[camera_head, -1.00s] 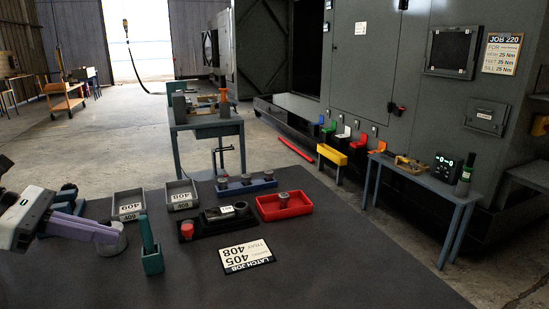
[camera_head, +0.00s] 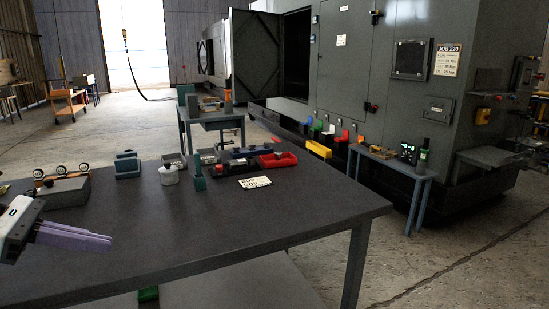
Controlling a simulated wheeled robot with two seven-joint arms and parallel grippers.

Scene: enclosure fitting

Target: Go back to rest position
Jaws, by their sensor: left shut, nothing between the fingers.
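My left gripper (camera_head: 72,238) comes in from the left, low over the near left part of the dark table (camera_head: 230,222). Its purple fingers are together with nothing between them, and they point right. It is apart from the objects on the table. My right gripper does not show.
The table's right half is clear.

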